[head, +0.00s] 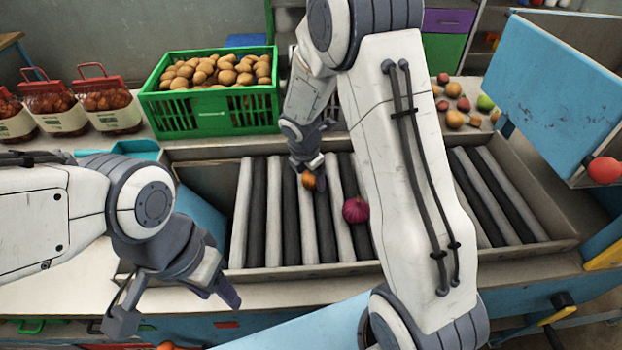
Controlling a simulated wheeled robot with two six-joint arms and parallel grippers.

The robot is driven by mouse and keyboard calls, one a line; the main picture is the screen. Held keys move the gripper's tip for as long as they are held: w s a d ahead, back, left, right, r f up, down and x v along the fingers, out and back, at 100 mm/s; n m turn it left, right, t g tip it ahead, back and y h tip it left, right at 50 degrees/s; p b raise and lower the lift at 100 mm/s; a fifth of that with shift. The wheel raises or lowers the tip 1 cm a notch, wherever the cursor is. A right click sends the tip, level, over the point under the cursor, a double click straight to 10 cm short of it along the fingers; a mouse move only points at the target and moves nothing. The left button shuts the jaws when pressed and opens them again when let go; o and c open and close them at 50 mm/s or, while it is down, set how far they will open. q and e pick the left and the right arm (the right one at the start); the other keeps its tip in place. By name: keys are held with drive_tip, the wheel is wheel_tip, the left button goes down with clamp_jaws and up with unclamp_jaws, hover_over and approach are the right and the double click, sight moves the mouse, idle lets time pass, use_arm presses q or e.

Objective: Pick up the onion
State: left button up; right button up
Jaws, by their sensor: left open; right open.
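A purple-red onion (355,210) lies on the striped roller bed (274,215), just left of my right arm's big white link, which may hide a little of its right side. A small orange-brown round item (308,181), perhaps another onion or a potato, is at the fingertips of my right gripper (311,171). That gripper points down over the rollers, up and left of the purple onion and apart from it. It is open; whether its fingers touch the brown item I cannot tell. My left gripper (172,303) is open and empty over the counter's front edge, at lower left.
A green crate (212,114) of potatoes stands behind the rollers. Loose produce (455,104) lies at back right. A blue panel (550,85) and red knob (604,170) are at right. The left rollers are clear.

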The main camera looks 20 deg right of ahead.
drive_tip(key=shift+c, duration=0.4)
drive_tip(key=c, duration=1.1)
drive_tip(key=shift+r, duration=0.1)
